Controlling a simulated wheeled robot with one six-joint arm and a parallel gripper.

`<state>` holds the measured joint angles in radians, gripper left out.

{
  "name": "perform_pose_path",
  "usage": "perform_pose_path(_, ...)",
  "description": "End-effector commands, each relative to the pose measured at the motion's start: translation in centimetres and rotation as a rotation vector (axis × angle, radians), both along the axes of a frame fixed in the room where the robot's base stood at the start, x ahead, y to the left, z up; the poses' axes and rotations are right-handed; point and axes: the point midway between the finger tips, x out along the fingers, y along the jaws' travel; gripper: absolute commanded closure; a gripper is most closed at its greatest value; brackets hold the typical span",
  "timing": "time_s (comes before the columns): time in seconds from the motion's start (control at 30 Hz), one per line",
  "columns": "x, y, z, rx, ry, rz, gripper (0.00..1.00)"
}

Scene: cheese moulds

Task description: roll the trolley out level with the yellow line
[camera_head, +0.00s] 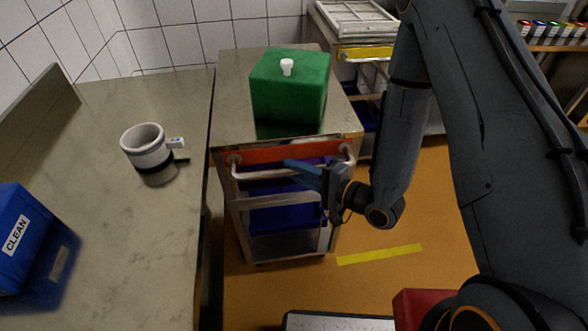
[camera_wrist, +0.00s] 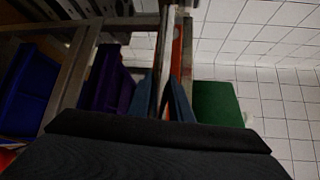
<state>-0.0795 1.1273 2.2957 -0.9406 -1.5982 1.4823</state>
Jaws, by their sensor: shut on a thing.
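The metal trolley (camera_head: 240,200) stands beside the counter, with a pale handle bar (camera_head: 262,173) across its front below an orange-red strip. My gripper (camera_head: 290,164) is shut on the handle bar, its blue fingers reaching in from the right. In the wrist view the fingers (camera_wrist: 165,105) close about the bar, which runs away from the camera; the exact contact is dark. The yellow line (camera_head: 380,254) lies on the floor right of the trolley's lower front corner. A green box (camera_head: 290,95) with a white knob rests on the trolley top.
The stone counter (camera_head: 100,240) runs close along the trolley's left side, bearing a mug-like mould (camera_head: 147,147) and a blue CLEAN bin (camera_head: 20,235). Another rack with a white crate (camera_head: 355,18) stands behind right. Orange floor (camera_head: 440,200) is open at right.

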Motion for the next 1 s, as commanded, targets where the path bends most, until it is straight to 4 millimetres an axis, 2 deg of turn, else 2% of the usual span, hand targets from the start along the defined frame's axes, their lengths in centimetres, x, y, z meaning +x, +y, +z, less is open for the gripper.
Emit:
perform_pose_path(0.1, 0.0, 0.0, -0.1, -0.001, 0.002, -0.001, 1.00)
perform_pose_path(0.13, 0.0, 0.0, -0.1, -0.001, 0.002, -0.001, 0.78)
perform_pose_path(0.2, 0.0, 0.0, -0.1, -0.001, 0.002, -0.001, 0.66)
perform_pose_path(0.23, 0.0, 0.0, -0.1, -0.001, 0.002, -0.001, 0.63)
perform_pose_path(0.57, -0.1, -0.2, 0.0, -0.001, 0.000, -0.002, 0.63)
perform_pose_path(1.0, -2.9, -5.2, 0.7, -0.001, 0.001, -0.006, 0.63)
